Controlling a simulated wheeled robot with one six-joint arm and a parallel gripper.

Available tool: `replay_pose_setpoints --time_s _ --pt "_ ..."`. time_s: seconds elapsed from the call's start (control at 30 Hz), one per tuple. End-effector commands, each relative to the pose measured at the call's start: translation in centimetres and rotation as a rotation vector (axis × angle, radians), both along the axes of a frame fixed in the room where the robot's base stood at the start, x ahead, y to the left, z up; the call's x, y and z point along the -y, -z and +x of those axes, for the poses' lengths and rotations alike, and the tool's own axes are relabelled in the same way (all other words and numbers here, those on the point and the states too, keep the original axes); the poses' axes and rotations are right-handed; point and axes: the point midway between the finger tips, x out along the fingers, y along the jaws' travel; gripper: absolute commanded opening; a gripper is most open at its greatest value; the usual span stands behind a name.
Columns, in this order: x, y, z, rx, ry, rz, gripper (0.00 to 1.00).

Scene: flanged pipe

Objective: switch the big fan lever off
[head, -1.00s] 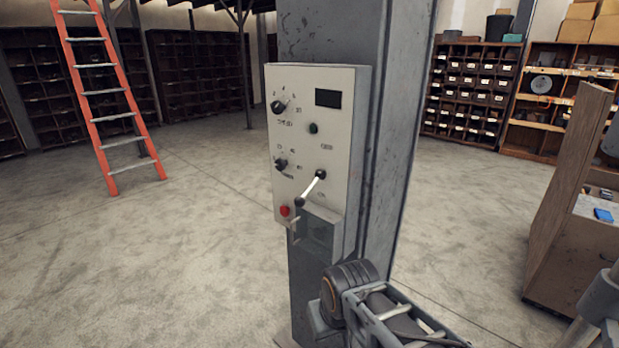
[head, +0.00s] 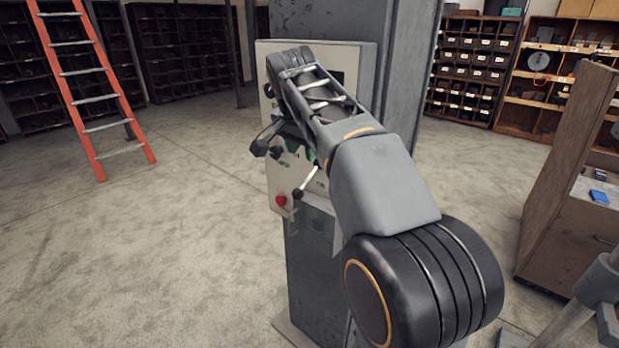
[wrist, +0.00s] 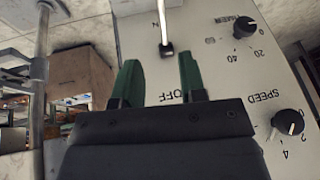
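The big lever (head: 306,182) is on the pale control panel (head: 264,52) fixed to a grey column. In the head view it slants down and left. In the wrist view, which shows the panel upside down, the lever's light rod (wrist: 161,20) runs out of the top edge from a dark end piece. The OFF label (wrist: 180,96) shows on the panel beyond the gap between my fingers. My gripper (wrist: 160,68) has two green fingers, spread apart with nothing between them. It is in front of the panel, near the lever, and no contact shows. My arm hides much of the panel in the head view.
A red button (head: 281,201) is low on the panel. The timer knob (wrist: 244,27) and speed knob (wrist: 289,122) are close beside my gripper. A wooden cabinet (head: 565,170) stands right, an orange ladder (head: 85,85) left. The floor left of the column is clear.

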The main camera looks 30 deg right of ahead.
Motion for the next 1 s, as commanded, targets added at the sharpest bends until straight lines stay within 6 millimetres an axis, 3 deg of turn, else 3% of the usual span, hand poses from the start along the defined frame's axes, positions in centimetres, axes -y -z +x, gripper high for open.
replay_pose_setpoints --time_s 0.17,0.7,1.0 --pt "0.7 0.0 0.8 0.011 0.055 0.006 0.38" --pt "3.0 8.7 4.0 0.013 0.057 0.007 0.38" --pt "3.8 11.2 4.9 0.014 0.056 0.006 0.38"
